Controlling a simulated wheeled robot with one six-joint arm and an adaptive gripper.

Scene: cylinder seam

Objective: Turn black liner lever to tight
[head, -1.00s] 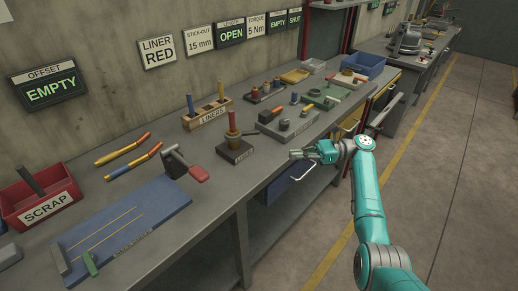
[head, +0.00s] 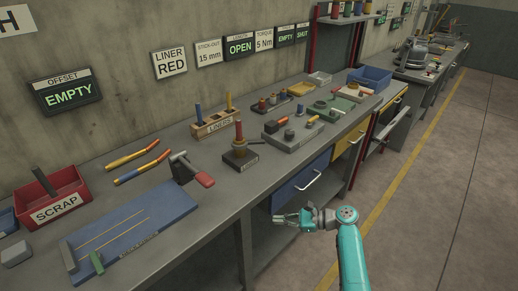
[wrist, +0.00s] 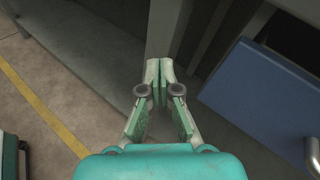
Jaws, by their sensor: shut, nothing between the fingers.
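A dark block fixture (head: 240,160) stands near the front edge of the bench, with a red liner upright in its brass-coloured collar. A short dark lever (head: 256,142) sticks out to the right from the collar; its exact setting is too small to read. My gripper (head: 276,218) is below bench height, in front of the bench, well apart from the fixture and lever. In the wrist view its fingertips (wrist: 160,68) meet, with nothing between them. The fixture and lever are not visible in the wrist view.
A blue drawer (head: 300,188) with a bar handle is beside my gripper under the bench; it also shows in the wrist view (wrist: 265,100). A liner rack (head: 212,124) stands behind the fixture, and a grey tool block (head: 293,135) to its right. The floor in front is clear.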

